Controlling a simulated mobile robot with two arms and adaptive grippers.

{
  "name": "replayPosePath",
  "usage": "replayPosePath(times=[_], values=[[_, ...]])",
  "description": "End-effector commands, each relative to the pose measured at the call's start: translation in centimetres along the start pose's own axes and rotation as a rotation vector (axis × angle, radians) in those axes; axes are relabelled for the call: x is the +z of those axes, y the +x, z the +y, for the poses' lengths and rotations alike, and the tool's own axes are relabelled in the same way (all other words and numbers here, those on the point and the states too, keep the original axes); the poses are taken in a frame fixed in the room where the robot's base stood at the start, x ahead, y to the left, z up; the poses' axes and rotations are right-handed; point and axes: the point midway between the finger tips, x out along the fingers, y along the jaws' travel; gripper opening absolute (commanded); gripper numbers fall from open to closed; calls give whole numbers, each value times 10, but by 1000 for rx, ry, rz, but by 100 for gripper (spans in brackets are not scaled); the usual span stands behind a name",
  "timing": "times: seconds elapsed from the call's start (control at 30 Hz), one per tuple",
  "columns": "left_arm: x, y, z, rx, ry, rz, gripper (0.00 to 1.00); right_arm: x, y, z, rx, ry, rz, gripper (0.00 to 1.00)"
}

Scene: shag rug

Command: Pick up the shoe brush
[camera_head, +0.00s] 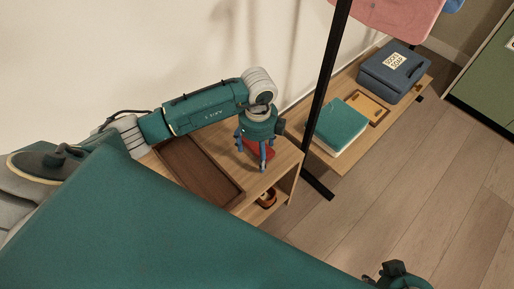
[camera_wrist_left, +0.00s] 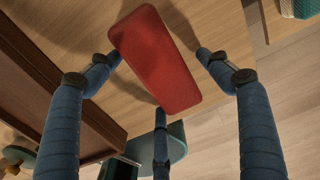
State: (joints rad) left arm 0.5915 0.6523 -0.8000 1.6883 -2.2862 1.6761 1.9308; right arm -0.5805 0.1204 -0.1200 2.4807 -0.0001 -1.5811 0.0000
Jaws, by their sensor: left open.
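A red oblong block with rounded corners, which looks like the shoe brush (camera_wrist_left: 160,65), lies on the wooden cabinet top (camera_wrist_left: 110,100). In the head view the red shows only partly (camera_head: 262,147) behind my fingers. No bristles show. My left gripper (camera_head: 256,160) is above the cabinet, pointing down, with its fingers spread around the red block. In the left wrist view two fingers are at the block's sides and one is at its near end. I cannot tell if they touch it. A dark part at the bottom right of the head view may be my right gripper (camera_head: 399,277); its fingers are unclear.
A dark brown tray (camera_head: 198,168) lies on the cabinet left of my gripper. A small orange-brown item (camera_head: 267,197) sits on the shelf below. A black post (camera_head: 327,80) stands close right. Beyond it, a low bench (camera_head: 338,158) holds a teal item (camera_head: 342,122) and a blue box (camera_head: 390,75).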

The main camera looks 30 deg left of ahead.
Motion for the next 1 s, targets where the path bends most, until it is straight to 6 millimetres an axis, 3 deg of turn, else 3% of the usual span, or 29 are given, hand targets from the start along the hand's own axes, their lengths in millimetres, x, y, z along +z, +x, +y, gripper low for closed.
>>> replayPosePath(times=[0.1, 0.37, 0.73, 1.0], values=[[0, -1, 0, -1, 0, 0, 78, 0, 0, 0, 0, 0, 0, 28], [0, -1, 0, -1, 0, 0, 28, 0, 0, 0, 0, 0, 0, 28], [0, -6, -1, -2, 0, 0, 27, 0, -2, 0, 0, 0, 0, 28], [1, -42, -2, -5, 0, 0, 27, -4, -12, 0, 0, 0, 3, 28]])
